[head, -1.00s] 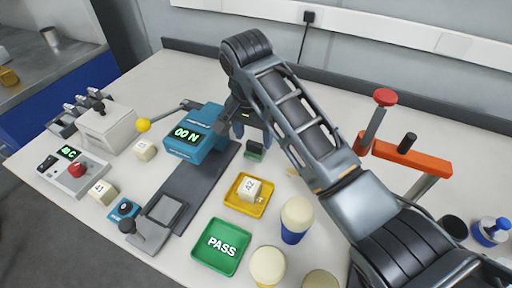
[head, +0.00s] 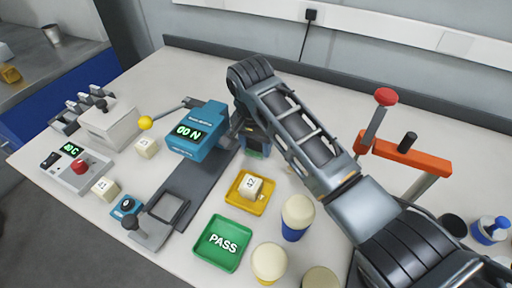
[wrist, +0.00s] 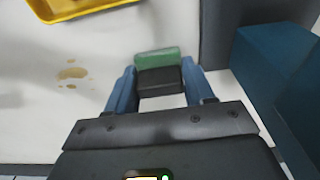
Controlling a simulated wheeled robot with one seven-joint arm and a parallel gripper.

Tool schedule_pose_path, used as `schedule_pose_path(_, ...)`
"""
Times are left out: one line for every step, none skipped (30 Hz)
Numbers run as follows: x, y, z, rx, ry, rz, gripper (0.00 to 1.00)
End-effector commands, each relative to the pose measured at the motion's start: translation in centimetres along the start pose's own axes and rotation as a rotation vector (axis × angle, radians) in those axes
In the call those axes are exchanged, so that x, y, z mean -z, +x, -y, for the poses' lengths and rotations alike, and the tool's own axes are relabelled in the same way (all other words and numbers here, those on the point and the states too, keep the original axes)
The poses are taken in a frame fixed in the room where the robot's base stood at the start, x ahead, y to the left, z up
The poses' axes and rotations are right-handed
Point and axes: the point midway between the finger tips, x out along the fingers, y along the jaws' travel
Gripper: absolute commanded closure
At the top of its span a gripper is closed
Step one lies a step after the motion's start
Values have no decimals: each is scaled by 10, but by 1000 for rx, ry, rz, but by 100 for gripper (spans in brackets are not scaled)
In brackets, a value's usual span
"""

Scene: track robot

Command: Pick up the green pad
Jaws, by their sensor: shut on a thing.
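The green pad (wrist: 157,57) is a small block with a green layer and a black layer. In the wrist view it sits between the two blue fingers of my gripper (wrist: 160,76), which are shut on it. In the head view my gripper (head: 256,138) is low beside the blue force gauge, and the pad (head: 254,153) shows only partly under it. I cannot tell whether the pad still touches the table.
The blue gauge (head: 197,131) reading "00 N" stands close on the left of my gripper. A yellow tray (head: 241,204) with a cream cube and a green PASS tray (head: 222,262) lie nearer. Cream-topped cups (head: 297,214) stand to the right. Brownish spots (wrist: 71,73) mark the table.

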Motion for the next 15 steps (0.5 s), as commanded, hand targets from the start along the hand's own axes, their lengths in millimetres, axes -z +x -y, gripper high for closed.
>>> schedule_pose_path(0, 0, 0, 0, 0, 0, 68)
schedule_pose_path(0, 0, 0, 0, 0, 0, 71)
schedule_pose_path(0, 0, 0, 0, 0, 0, 75)
schedule_pose_path(0, 0, 0, 0, 0, 0, 77)
schedule_pose_path(0, 0, 0, 0, 0, 0, 78)
schedule_pose_path(0, 0, 0, 0, 0, 0, 78)
schedule_pose_path(0, 0, 0, 0, 0, 0, 78)
schedule_pose_path(0, 0, 0, 0, 0, 0, 78)
schedule_pose_path(0, 0, 0, 0, 0, 0, 78)
schedule_pose_path(0, -1, 0, 0, 0, 0, 78)
schedule_pose_path(0, -2, 0, 1, 0, -1, 78)
schedule_pose_path(1, -3, 0, 1, 0, -1, 78)
schedule_pose_path(1, -6, 0, 1, 0, -1, 78)
schedule_pose_path(2, -9, 1, 2, 0, -2, 78)
schedule_pose_path(2, -14, 1, 3, -1, -3, 78)
